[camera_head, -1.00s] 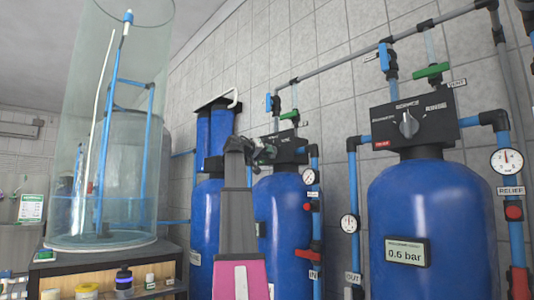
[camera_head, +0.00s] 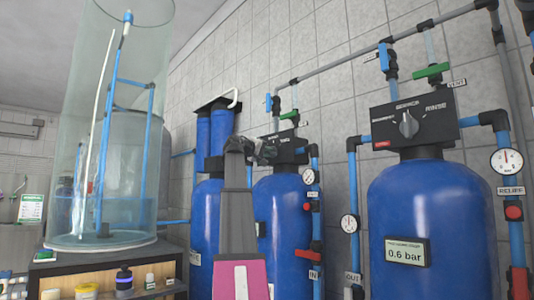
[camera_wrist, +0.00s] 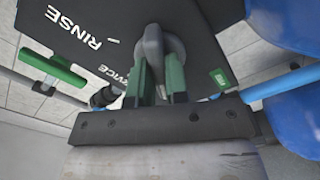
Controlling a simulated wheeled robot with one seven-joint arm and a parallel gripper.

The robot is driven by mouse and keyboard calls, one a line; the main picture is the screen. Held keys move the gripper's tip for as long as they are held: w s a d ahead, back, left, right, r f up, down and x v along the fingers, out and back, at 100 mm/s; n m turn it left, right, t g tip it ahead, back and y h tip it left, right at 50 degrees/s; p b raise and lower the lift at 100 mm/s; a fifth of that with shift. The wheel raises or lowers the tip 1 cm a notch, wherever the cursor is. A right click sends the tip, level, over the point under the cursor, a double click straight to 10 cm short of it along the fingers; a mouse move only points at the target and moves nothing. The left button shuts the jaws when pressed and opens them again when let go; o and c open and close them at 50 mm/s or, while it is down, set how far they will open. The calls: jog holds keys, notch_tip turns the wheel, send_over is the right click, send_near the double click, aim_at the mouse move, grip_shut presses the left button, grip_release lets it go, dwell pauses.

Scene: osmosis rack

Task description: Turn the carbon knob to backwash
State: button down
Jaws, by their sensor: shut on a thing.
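The grey knob (camera_wrist: 153,42) sits on a black valve head (camera_wrist: 100,25) in the wrist view. RINSE and part of SERVICE are readable on the panel; no backwash marking is readable. My gripper (camera_wrist: 160,75) has its green fingers on either side of the knob's handle, shut on it. In the head view my gripper (camera_head: 265,152) is at the valve head (camera_head: 290,149) on the middle blue tank (camera_head: 282,215), where the knob is hidden behind it.
Another blue tank (camera_head: 430,215) stands at the right with its own knob (camera_head: 408,124) and a display. Pipes, gauges (camera_head: 507,161) and a red valve (camera_head: 307,255) surround the tanks. A clear cylinder (camera_head: 135,120) stands at left on a cabinet with bottles.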

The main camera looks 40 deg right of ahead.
jog(key=c, duration=1.1)
grip_release()
jog(key=a, duration=0.7)
jog(key=s+a, duration=0.1)
jog(key=a, duration=0.2)
jog(key=shift+a, duration=0.4)
